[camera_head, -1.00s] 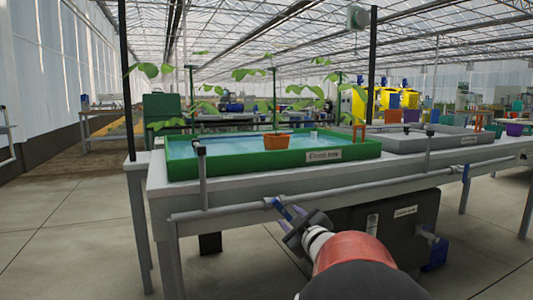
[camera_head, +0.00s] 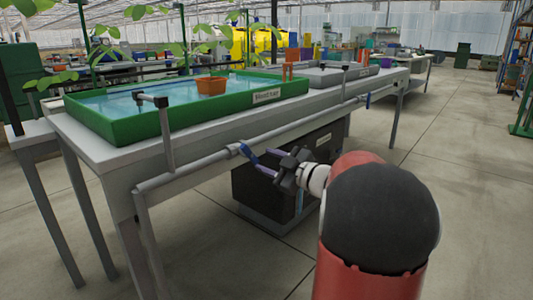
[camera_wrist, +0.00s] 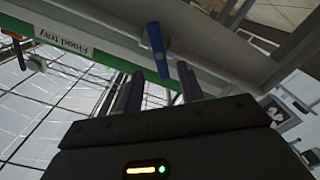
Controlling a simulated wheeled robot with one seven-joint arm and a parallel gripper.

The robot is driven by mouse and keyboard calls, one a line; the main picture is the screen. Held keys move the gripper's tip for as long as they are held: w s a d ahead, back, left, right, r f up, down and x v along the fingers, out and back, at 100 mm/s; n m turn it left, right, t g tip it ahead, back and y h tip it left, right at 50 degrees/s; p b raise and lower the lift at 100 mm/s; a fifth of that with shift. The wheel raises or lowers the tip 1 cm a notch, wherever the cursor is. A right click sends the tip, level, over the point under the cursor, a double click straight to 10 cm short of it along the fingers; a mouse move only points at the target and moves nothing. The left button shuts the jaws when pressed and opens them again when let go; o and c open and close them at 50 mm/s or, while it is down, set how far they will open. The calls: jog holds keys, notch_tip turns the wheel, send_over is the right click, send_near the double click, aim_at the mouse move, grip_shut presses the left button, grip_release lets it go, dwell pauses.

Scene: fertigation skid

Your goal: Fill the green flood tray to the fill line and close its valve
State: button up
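The green flood tray (camera_head: 118,128) sits on the bench at the left of the head view, with blue water (camera_head: 140,95) inside. I cannot make out a fill line. Its valve has a blue handle (camera_head: 247,156) on the grey pipe below the tray's front edge. The handle slants down to the right there and also shows in the wrist view (camera_wrist: 156,50). My gripper (camera_head: 264,167) is beside the handle. In the wrist view my gripper (camera_wrist: 158,88) is open, with the handle just beyond and between its fingertips. No grip on it shows.
A dark tank (camera_head: 275,190) stands under the bench.

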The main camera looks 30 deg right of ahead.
aim_at(251, 154)
jog(key=shift+x, duration=3.85)
jog(key=shift+c, duration=0.5)
grip_shut()
